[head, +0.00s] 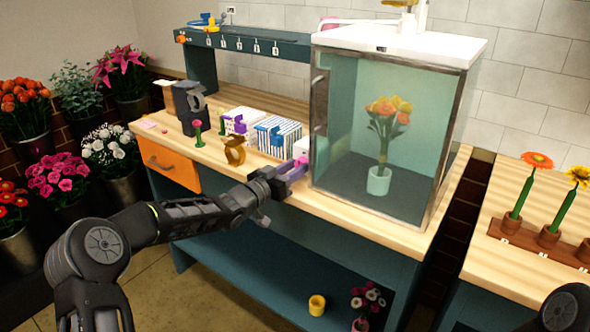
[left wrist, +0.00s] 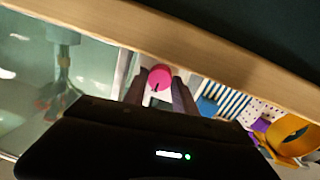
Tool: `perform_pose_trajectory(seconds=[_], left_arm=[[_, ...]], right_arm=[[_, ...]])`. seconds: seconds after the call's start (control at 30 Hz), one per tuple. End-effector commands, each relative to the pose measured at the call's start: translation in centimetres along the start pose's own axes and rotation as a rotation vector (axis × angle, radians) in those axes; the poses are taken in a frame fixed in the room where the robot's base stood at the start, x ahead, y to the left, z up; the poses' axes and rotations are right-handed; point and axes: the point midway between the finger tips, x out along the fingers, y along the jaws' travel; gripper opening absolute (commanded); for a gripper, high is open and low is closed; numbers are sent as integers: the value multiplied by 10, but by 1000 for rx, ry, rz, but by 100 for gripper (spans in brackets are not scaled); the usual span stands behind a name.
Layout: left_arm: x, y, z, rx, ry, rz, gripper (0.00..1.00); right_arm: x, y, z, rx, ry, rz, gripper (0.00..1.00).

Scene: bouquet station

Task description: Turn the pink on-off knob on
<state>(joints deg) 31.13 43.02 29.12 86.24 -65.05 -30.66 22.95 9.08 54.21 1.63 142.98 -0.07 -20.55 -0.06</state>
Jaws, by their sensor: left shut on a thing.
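The pink knob (head: 301,160) sits on a small white box at the front of the wooden bench, just left of the glass cabinet. My left gripper (head: 283,180) reaches it from the front left and is shut on the knob. In the left wrist view the round pink knob (left wrist: 160,76) shows between the two dark fingers, with a small dark mark on its face. The fingers hide part of the white box, and I cannot read the knob's setting. My right gripper is not in view.
The glass cabinet (head: 335,190) with a vase of flowers inside stands close to my gripper's right. Left of it are a blue-striped box (head: 278,137), a purple-ribboned box (head: 238,122) and a gold ring-shaped holder (head: 234,151). The bench's front edge runs below my arm.

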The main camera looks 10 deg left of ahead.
Motion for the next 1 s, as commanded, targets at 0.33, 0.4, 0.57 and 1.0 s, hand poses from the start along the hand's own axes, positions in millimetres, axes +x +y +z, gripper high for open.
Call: perform_pose_trajectory(seconds=[0.33,0.4,0.57,1.0], left_arm=[[0,0,3,192,-14,-2,0],[0,0,3,250,-18,-2,0],[0,1,3,396,-27,-3,0],[0,2,3,812,-57,-8,0]], right_arm=[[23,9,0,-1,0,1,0],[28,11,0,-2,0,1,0],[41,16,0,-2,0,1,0],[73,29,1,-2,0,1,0]])
